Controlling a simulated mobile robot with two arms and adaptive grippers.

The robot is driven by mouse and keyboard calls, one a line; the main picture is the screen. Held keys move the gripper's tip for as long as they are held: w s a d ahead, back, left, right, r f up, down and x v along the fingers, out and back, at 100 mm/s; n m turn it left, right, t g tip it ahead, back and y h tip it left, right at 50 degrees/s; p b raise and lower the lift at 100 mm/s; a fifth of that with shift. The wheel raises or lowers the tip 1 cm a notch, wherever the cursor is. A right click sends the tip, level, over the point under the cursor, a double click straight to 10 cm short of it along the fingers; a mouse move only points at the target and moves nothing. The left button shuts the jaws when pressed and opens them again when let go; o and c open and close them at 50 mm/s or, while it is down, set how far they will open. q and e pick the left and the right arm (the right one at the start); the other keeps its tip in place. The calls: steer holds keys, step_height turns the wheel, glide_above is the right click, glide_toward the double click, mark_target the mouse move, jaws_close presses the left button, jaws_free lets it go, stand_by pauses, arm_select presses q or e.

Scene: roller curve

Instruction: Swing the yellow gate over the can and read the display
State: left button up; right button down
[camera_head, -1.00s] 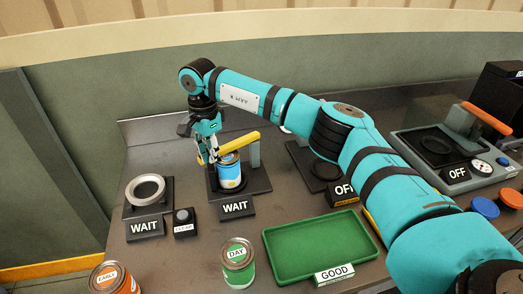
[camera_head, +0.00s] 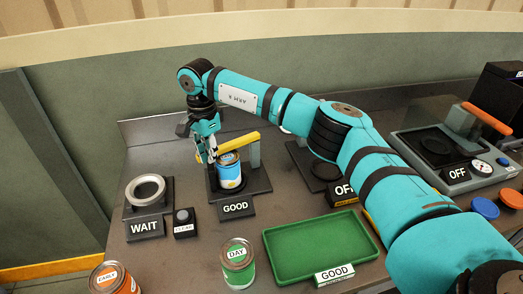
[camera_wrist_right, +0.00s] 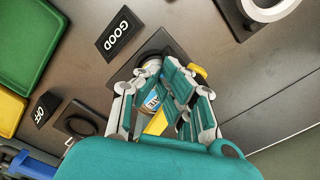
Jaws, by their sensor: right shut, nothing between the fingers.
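The blue and white can (camera_head: 229,176) stands upright on the dark station under the yellow gate (camera_head: 239,142). The gate's bar reaches from the grey post (camera_head: 255,152) on the right across above the can. The display (camera_head: 236,207) in front of this station reads GOOD; it also shows in the right wrist view (camera_wrist_right: 119,31). My right gripper (camera_head: 208,160) is shut and empty, close to the left end of the bar; whether it touches the bar I cannot tell. In the right wrist view the fingers partly hide the can (camera_wrist_right: 151,97) and gate (camera_wrist_right: 157,122). My left gripper is out of view.
A ring station (camera_head: 146,190) with a WAIT display (camera_head: 145,228) and a small button box (camera_head: 184,222) stand at left. A green DAY can (camera_head: 238,262), an orange EARLY can (camera_head: 110,279) and a green GOOD tray (camera_head: 320,246) are in front. OFF stations stand at right.

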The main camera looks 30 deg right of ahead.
steer(key=shift+s, duration=0.35)
step_height(320, 180, up, 7)
steer(key=p, duration=0.4)
stand_by(0.6)
